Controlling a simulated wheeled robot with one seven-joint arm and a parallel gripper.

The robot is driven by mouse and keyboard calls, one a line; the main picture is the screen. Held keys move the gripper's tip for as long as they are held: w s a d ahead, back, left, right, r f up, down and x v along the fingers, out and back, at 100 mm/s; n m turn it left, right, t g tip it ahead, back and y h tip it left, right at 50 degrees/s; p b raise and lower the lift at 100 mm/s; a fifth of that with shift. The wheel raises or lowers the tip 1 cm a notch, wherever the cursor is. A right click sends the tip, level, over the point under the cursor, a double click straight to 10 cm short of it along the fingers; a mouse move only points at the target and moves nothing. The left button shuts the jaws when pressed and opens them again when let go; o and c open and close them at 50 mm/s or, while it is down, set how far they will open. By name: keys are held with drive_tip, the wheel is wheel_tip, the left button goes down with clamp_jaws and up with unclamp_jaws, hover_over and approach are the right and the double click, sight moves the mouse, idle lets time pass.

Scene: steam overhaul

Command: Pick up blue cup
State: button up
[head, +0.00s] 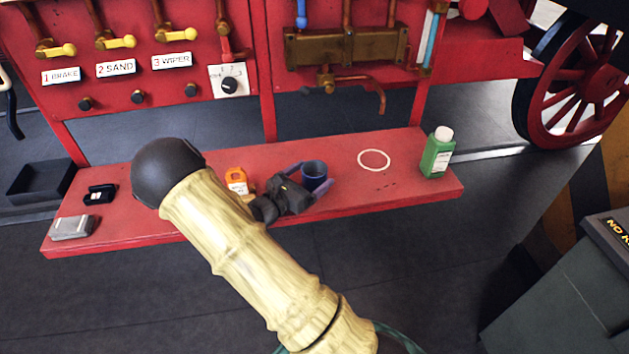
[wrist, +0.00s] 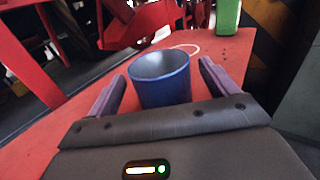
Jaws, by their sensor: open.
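The blue cup (head: 314,170) stands upright on the red bench (head: 400,160), near its middle in the head view. In the wrist view the cup (wrist: 162,86) is just ahead of my gripper (wrist: 160,88), between its two purple fingers. The fingers are open, with a gap showing on each side of the cup. In the head view my gripper (head: 309,184) is low over the bench with its fingers beside the cup, and its dark body hides a little of the bench. The cup's mouth faces up and it looks empty.
A white ring (head: 374,160) is marked on the bench right of the cup. A green bottle (head: 437,153) stands near the right end. An orange item (head: 237,180) is left of my gripper. A black item (head: 99,194) and a grey box (head: 73,227) lie at the left end.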

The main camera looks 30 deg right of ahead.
sight(323, 167)
drive_tip(key=x, duration=0.3)
drive_tip(key=shift+d+f, duration=0.15)
drive_tip(key=shift+d, duration=0.05)
drive_tip(key=c, duration=1.1)
drive_tip(key=shift+c, duration=0.2)
wheel_tip(323, 167, up, 10)
drive_tip(key=shift+p, duration=0.4)
